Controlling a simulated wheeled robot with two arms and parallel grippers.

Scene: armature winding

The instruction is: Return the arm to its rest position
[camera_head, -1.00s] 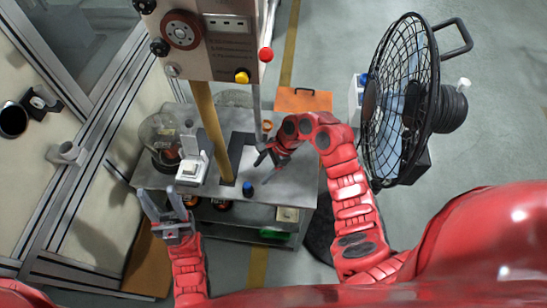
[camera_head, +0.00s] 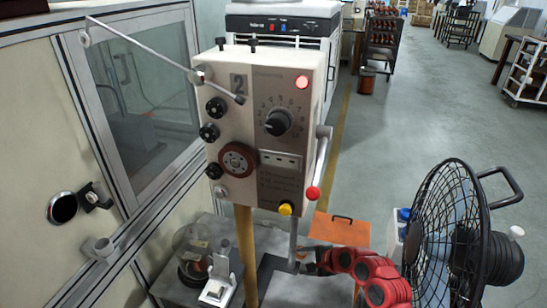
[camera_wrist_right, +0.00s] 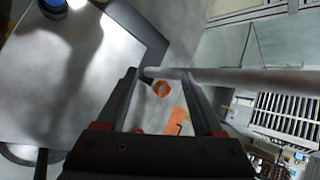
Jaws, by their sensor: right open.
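My right arm (camera_head: 365,270) is red and comes in at the lower right of the head view, bent over the grey table. My right gripper (camera_head: 308,264) is small there, beside the machine's thin metal rod (camera_head: 293,240). In the right wrist view the right gripper (camera_wrist_right: 159,76) has its two fingers apart. A grey rod (camera_wrist_right: 250,79) crosses the picture at the fingertips; I cannot tell whether it touches them. Nothing is clearly held. My left arm and gripper are not in view.
The winding machine's control box (camera_head: 265,130) stands on a yellow post (camera_head: 246,255). A black fan (camera_head: 450,235) is close to the right arm. A glass dome (camera_head: 195,250) is at left. Open floor (camera_head: 430,110) extends beyond.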

